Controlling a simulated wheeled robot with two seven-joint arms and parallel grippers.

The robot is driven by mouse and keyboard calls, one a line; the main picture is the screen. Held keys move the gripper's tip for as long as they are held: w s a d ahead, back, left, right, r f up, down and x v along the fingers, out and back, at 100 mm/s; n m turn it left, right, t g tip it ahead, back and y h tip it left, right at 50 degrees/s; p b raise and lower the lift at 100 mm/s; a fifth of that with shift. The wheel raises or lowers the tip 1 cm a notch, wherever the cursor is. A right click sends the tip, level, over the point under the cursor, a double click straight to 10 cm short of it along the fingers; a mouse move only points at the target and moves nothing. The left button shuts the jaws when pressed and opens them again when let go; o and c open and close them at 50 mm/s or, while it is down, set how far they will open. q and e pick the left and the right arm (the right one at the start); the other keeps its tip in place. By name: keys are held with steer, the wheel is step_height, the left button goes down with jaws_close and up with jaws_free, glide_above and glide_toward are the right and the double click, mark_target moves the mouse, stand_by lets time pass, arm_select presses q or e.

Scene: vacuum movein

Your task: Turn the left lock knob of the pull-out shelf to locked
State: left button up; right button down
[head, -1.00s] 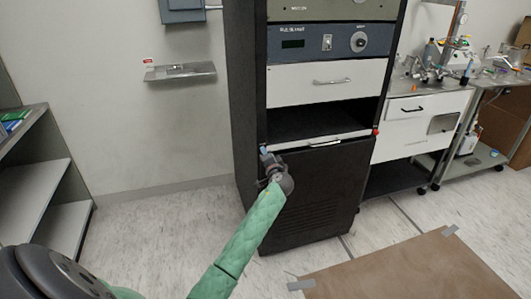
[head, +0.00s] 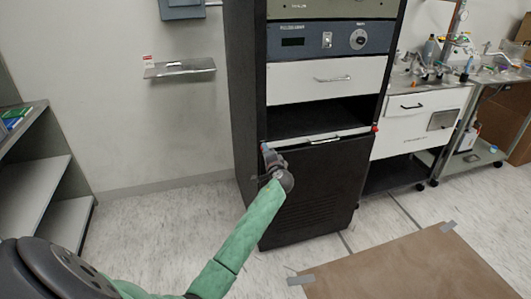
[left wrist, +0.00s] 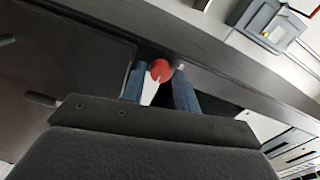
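The pull-out shelf (head: 312,140) is a thin pale slab with a front handle, low in the black rack. Its left lock knob (head: 265,147) shows as a small red spot at the shelf's left end. In the left wrist view the red knob (left wrist: 161,69) lies at the fingertips, with a white piece below it. My left gripper (head: 269,157) reaches up to the knob from the front. Its blue-grey fingers (left wrist: 160,80) stand apart either side of the knob, with slight gaps; contact is unclear. A red right knob (head: 376,128) is at the other end.
The black rack (head: 245,100) holds a white drawer (head: 325,80) above an open bay. A wall ledge (head: 180,70) is to the left, a shelf unit (head: 45,185) at far left. A wheeled cart (head: 415,125) stands right. A brown mat (head: 410,268) lies on the floor.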

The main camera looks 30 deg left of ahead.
arm_select(q)
steer(key=shift+o, duration=1.2)
steer(key=shift+d, duration=0.1)
steer(key=b+v, duration=0.1)
steer(key=v, duration=0.6)
steer(key=shift+s+d, duration=0.2)
steer(key=shift+d, duration=0.05)
arm_select(e)
steer(key=shift+t, duration=0.3)
steer(key=x, duration=0.4)
steer(key=shift+s+f, duration=0.3)
steer(key=shift+f, duration=0.05)
steer(key=shift+r, duration=0.1)
steer(key=shift+d, duration=0.1)
